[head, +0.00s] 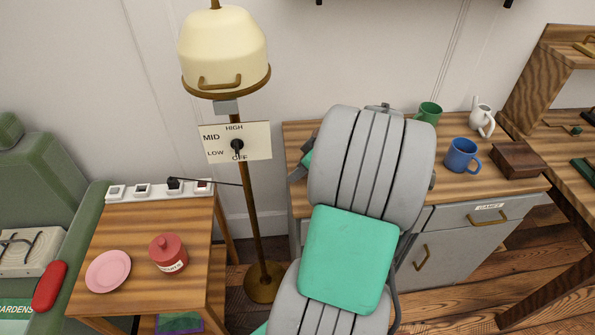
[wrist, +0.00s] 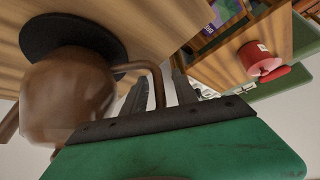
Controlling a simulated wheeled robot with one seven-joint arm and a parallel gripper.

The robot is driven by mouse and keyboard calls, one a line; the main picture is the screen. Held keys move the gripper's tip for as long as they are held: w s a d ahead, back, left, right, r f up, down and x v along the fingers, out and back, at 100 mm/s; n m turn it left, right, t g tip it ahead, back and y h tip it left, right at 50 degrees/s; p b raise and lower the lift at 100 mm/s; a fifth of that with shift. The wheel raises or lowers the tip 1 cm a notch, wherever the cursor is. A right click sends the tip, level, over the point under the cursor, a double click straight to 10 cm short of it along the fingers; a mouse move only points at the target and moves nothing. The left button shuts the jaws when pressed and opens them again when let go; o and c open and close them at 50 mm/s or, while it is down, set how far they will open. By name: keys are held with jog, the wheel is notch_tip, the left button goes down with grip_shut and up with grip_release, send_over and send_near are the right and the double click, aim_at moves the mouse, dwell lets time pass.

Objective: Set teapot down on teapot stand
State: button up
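The brown teapot (wrist: 65,105) is large at the left of the wrist view, which looks tipped over. Its base meets the dark round teapot stand (wrist: 70,32) on a wooden top, and it appears to rest there; exact contact is hard to see. The teapot's handle (wrist: 159,88) lies between the two fingers of my gripper (wrist: 160,88). The fingers stand apart with a gap visible on each side of the handle.
On the cabinet (head: 450,215) stand a green mug (head: 429,112), a blue mug (head: 461,156), a white jug (head: 482,117) and a wooden box (head: 518,160). A floor lamp (head: 225,55) rises left of my arm. The side table (head: 150,225) holds a red jar (head: 168,255) and a pink plate (head: 108,271).

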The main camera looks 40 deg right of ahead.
jog(key=v, duration=1.1)
jog(key=w+a+f+m+g, duration=0.15)
jog(key=w+a, duration=0.25)
jog(key=a, duration=1)
jog(key=s+a+f+m+g+h, duration=0.1)
jog(key=s+a, duration=0.2)
jog(key=a, duration=0.4)
jog(key=s+a+f+m+g+h, duration=0.1)
jog(key=s+a+f, duration=0.1)
jog(key=s+a, duration=0.2)
jog(key=a, duration=0.3)
jog(key=shift+a+f+p, duration=0.25)
jog(key=shift+f+p, duration=0.1)
jog(key=shift+p, duration=0.05)
